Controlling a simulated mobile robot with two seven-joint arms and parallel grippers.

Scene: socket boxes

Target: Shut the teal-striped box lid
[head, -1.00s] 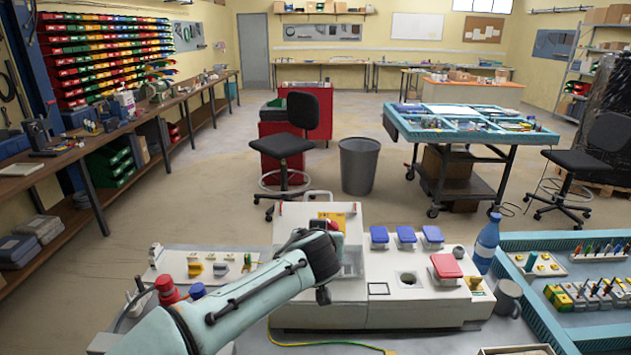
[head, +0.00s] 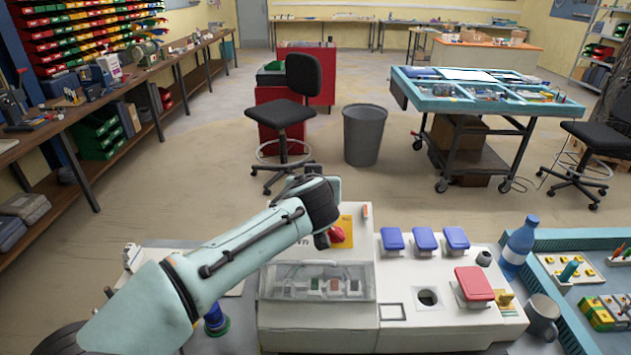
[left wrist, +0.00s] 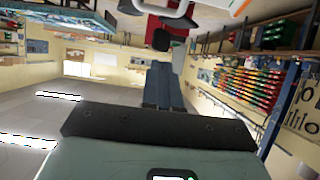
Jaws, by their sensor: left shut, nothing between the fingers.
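I cannot make out a teal stripe on any lid. A clear hinged-looking cover (head: 318,282) lies over several small sockets in the left part of the white console (head: 350,318). Behind it stands a white panel with a red push button (head: 338,234) on a yellow plate. My left gripper (head: 331,186) is above and behind this panel, its tips mostly hidden by my wrist. In the left wrist view the left gripper (left wrist: 163,88) is shut and empty. A white handle (left wrist: 165,8) shows at the top there. My right gripper is not in view.
Several blue-lidded sockets (head: 424,240) and a tilted red lid (head: 473,284) are on the console's right. A blue bottle (head: 517,248) and a grey mug (head: 541,316) stand beside it. A black chair (head: 290,105) and a bin (head: 364,135) stand beyond.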

